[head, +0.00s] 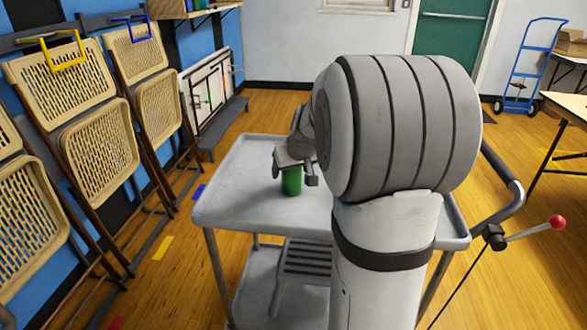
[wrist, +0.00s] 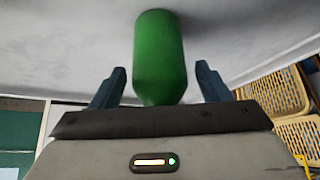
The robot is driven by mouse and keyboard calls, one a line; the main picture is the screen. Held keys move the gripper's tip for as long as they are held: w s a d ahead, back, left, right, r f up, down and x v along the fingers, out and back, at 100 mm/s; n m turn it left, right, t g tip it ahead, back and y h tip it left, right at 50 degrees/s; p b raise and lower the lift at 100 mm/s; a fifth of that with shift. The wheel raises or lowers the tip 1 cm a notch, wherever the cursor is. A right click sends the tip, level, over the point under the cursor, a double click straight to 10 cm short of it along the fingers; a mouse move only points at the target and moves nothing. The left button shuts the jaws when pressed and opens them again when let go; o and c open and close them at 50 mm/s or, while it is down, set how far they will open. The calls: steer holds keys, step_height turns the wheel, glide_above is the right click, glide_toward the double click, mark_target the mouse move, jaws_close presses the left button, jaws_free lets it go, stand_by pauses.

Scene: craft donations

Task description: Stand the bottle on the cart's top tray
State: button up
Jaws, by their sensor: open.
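The green bottle (head: 291,182) stands upright on the grey top tray (head: 245,213) of the cart, toward its left part. Its upper end is hidden behind my gripper (head: 296,173) in the head view. In the wrist view the picture is turned over, and the bottle (wrist: 159,50) meets the tray surface (wrist: 70,45) at the top. My gripper (wrist: 159,80) is open, with one finger on each side of the bottle and a visible gap on both sides.
The tray around the bottle looks bare, though my arm hides its right part. A lower shelf (head: 255,275) lies beneath. Folded tan chairs (head: 100,140) hang along the left wall. A cart handle (head: 510,190) and a red-knobbed lever (head: 556,222) stick out at right.

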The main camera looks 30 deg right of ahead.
steer(key=d+p+v, duration=0.1)
steer(key=p+v, duration=0.1)
steer(key=v, duration=0.9)
steer(key=s+a+f+g, duration=0.2)
steer(key=s+a+f, duration=0.3)
steer(key=s+a, duration=0.3)
steer(key=s+a+f+n+g, duration=0.1)
steer(key=s+a+f+g, duration=0.2)
steer(key=s+a+f, duration=0.2)
steer(key=s+a, duration=0.3)
steer(key=s, duration=0.4)
steer(key=shift+a+f+y, duration=0.2)
steer(key=shift+f+y, duration=0.1)
steer(key=shift+f, duration=0.05)
